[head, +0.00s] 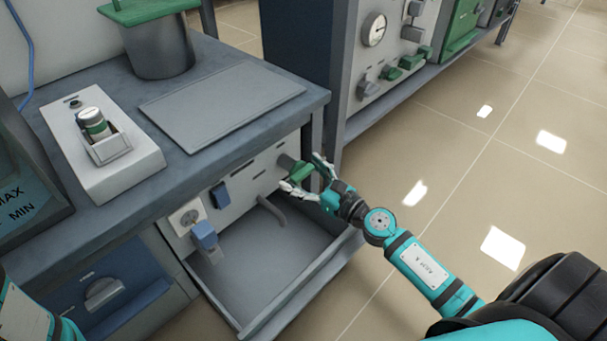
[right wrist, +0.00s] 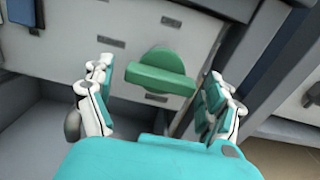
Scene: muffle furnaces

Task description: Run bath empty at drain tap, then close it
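A green tap handle (head: 290,164) sits on the pale front panel under the bench; it also shows in the right wrist view (right wrist: 162,74), where it is turned slightly off level. My right gripper (head: 312,182) is at this handle. In the right wrist view its fingers (right wrist: 158,98) are spread wide, one on each side of the handle, with gaps showing. A grey bent spout (head: 272,211) hangs from the panel over an open tray (head: 335,254). No flow shows from it. A dark-framed vessel marked MAX and MIN (head: 18,200) stands at the left edge. My left gripper is out of view.
The bench top carries a grey plate (head: 222,104), a white device (head: 135,165) and a grey pot (head: 158,48). Open floor lies to the right.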

